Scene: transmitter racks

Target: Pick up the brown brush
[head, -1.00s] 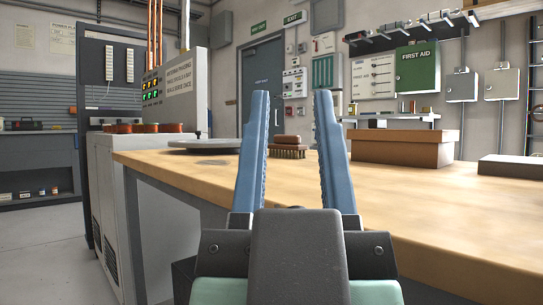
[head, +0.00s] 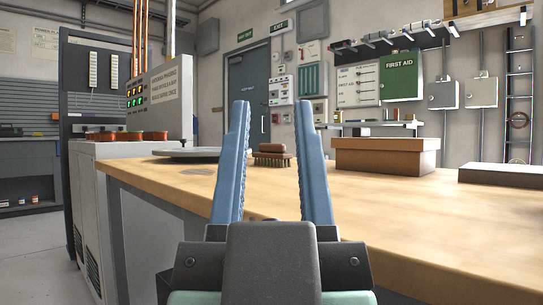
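The brown brush (head: 272,154) lies bristles down on the wooden workbench (head: 400,205). It has a brown back with a raised grip and dark bristles. In the head view it shows between the two blue fingers of my gripper (head: 277,108), farther away than they are. My gripper is open and empty, its fingers pointing forward and up in the picture. Nothing is between the fingers at close range, and the brush appears apart from them.
A grey round plate (head: 187,154) lies left of the brush. A brown box (head: 385,157) stands to its right, and a grey flat block (head: 500,175) lies farther right. A white cabinet (head: 128,140) stands left of the bench. The near bench top is clear.

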